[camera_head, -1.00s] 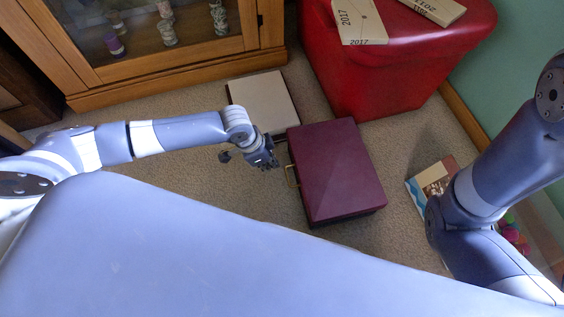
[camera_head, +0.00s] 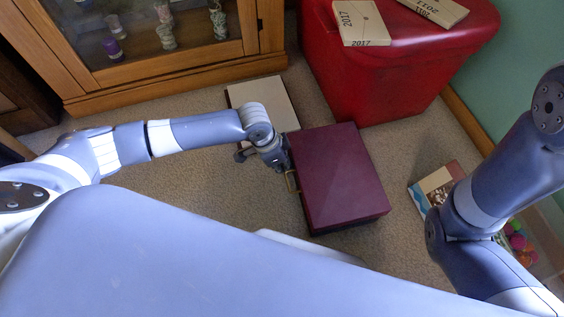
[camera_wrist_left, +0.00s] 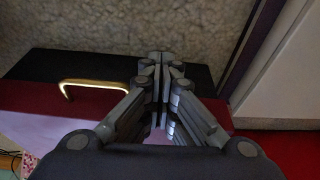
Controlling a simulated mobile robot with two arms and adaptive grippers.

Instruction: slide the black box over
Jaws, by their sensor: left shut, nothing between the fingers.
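The box (camera_head: 340,178) on the carpet has a dark maroon lid, and its side is black in the left wrist view (camera_wrist_left: 35,66). A gold handle (camera_head: 291,181) is on its left side; the handle also shows in the left wrist view (camera_wrist_left: 92,84). My left gripper (camera_head: 286,163) is at the box's left edge, just above the handle in the picture. In the left wrist view its fingers (camera_wrist_left: 160,58) are together and empty, in front of the black side. I cannot tell whether they touch it. My right arm shows at the right, but its gripper is out of view.
A cream box (camera_head: 262,104) lies behind my left gripper. A red bin (camera_head: 385,85) with books on its lid stands behind the maroon box. A wooden glass cabinet (camera_head: 180,85) is at the back left. A book (camera_head: 437,183) lies to the right, with bare carpet between.

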